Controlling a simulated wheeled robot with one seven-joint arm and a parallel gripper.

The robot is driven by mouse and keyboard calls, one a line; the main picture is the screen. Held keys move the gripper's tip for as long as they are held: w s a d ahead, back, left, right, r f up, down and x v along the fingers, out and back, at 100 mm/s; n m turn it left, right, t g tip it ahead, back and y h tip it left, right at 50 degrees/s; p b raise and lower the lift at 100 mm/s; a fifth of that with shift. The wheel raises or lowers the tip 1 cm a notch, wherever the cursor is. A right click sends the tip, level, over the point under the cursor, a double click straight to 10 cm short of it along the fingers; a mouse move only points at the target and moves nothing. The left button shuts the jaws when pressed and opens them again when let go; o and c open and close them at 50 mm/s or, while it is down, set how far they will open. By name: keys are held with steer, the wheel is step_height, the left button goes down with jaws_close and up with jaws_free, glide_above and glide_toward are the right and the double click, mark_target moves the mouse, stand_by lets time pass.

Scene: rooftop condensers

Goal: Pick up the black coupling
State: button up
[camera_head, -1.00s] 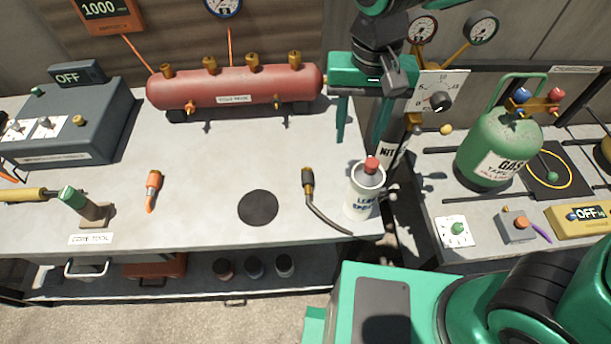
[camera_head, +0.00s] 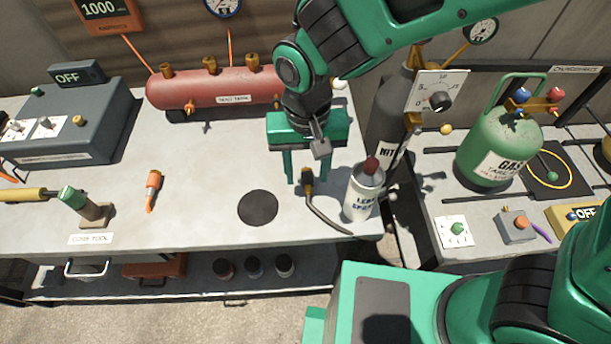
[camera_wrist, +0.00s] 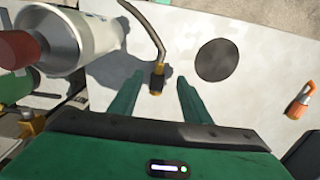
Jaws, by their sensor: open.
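The black coupling (camera_head: 307,187) is the black end with a brass tip on a dark curved hose on the grey bench, left of the white spray can. In the wrist view the black coupling (camera_wrist: 156,84) lies between my gripper's fingers, nearer the left one, with its hose running up and away. My gripper (camera_head: 306,176) is open and points down over the coupling, one finger on each side of it in the picture. It also shows in the wrist view (camera_wrist: 154,96), with nothing held. I cannot tell how high the fingertips are above the bench.
The white spray can (camera_head: 363,193) with a red cap stands close on the right. A black disc (camera_head: 258,207) lies to the left, and an orange-ended fitting (camera_head: 153,188) farther left. The red tank (camera_head: 215,90) is behind. The bench between the tank and disc is clear.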

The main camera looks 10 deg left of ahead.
mark_target(308, 186)
step_height(308, 186, down, 4)
steer(key=shift+d+f, duration=0.15)
jaws_close()
stand_by(0.3)
